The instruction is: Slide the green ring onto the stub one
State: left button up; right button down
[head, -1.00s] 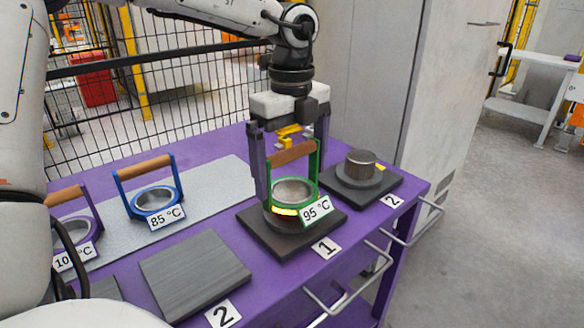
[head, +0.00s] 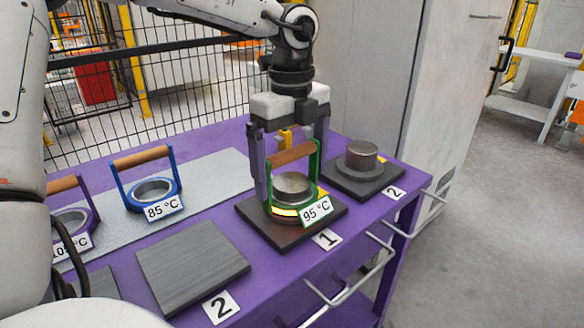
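The green ring (head: 274,205) has two green uprights, a wooden handle bar (head: 293,153) and a 95 °C tag (head: 316,210). It is around the grey stub (head: 292,184) on the dark plate by label 1 (head: 327,239); the stub's top stands up inside it. A bright yellow band shows low at the ring's front. Whether the ring rests on the base is hard to tell. My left gripper (head: 291,165) points down over it, one finger at each end of the handle, and appears shut on it. My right gripper is not in view.
A second stub (head: 361,156) stands bare on the plate by label 2 (head: 394,191). A blue 85 °C ring (head: 153,193) and a purple ring (head: 75,222) sit on the grey mat (head: 220,176) at left. An empty dark plate (head: 193,266) lies in front.

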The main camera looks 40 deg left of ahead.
pick_arm(q)
jog(key=shift+f, duration=0.2)
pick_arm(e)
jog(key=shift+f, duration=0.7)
pick_arm(q)
notch_tip(320, 180, up, 11)
jog(key=shift+f+p, duration=0.1)
jog(key=shift+p, duration=1)
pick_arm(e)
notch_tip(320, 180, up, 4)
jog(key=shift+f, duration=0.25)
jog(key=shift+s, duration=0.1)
